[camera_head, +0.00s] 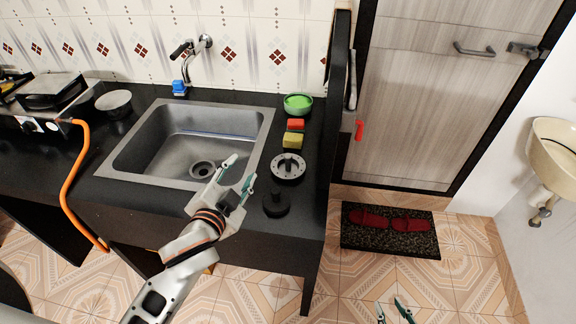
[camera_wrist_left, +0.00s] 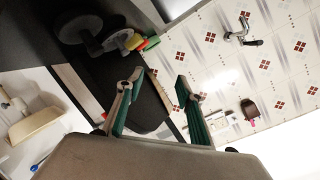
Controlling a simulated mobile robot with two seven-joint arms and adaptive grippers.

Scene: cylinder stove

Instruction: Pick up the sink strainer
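The sink strainer appears to be the round silver disc with a dark centre (camera_head: 288,168) on the black counter, right of the sink. In the left wrist view, it shows at the upper left (camera_wrist_left: 113,38). My left gripper (camera_head: 239,172) is open and empty over the sink's front right corner, to the left of the disc and apart from it. Its spread fingers also show in the left wrist view (camera_wrist_left: 158,80). My right gripper (camera_head: 390,306) is only partly in view at the bottom edge, with its fingertips apart.
A black round stopper-like piece (camera_head: 276,204) lies in front of the disc. The steel sink (camera_head: 140,140) is left; a dark upright panel (camera_head: 338,110) bounds the counter's right.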

